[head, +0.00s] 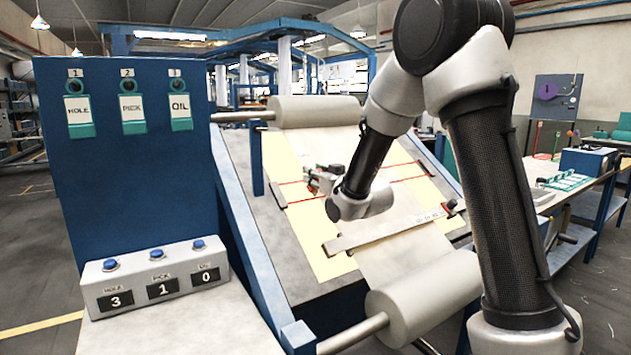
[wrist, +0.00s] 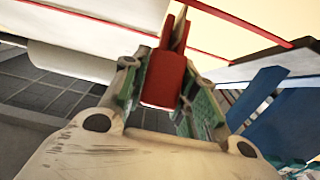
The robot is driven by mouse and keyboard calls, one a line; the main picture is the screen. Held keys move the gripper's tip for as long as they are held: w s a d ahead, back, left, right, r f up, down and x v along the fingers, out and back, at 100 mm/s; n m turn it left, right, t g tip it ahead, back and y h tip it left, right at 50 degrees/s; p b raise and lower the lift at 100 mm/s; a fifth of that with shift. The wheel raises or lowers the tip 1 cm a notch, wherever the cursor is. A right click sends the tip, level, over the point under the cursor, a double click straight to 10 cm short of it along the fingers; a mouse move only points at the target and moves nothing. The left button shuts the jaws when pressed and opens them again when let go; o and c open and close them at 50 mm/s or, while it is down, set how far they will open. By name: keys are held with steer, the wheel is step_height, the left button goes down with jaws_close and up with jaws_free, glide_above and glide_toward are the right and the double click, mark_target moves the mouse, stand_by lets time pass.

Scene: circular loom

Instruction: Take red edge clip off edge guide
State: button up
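The red edge clip (wrist: 165,78) is between the two green-padded fingers of my gripper (wrist: 166,85) in the wrist view. The pads lie against both its sides, and it fills the gap between them. Its two narrow prongs point away, up to a thin red line and a pale edge; whether they still grip that edge cannot be told. In the head view my gripper (head: 322,178) is over the sloped loom bed, near a red line across it. A little red shows there, too small to tell apart. The edge guide is not clearly distinguishable.
A pale cloth roll (head: 418,298) lies at the front of the bed and another roll (head: 315,111) at its top. A flat bar (head: 390,232) crosses the cloth. A blue panel (head: 128,190) and a button box (head: 155,277) stand left. A bench (head: 590,192) is right.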

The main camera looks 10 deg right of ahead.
jaws_close()
steer(key=shift+s+r, duration=0.15)
steer(key=shift+s+d+r, duration=0.1)
steer(key=shift+s+r, duration=0.1)
steer(key=shift+r, duration=0.1)
steer(key=shift+r, duration=0.1)
steer(key=shift+s+d+r, duration=0.15)
steer(key=shift+s+r, duration=0.4)
steer(key=shift+r, duration=0.2)
steer(key=shift+s+d+r, duration=0.15)
steer(key=shift+s+r, duration=0.35)
steer(key=shift+r, duration=0.25)
steer(key=shift+a, duration=0.1)
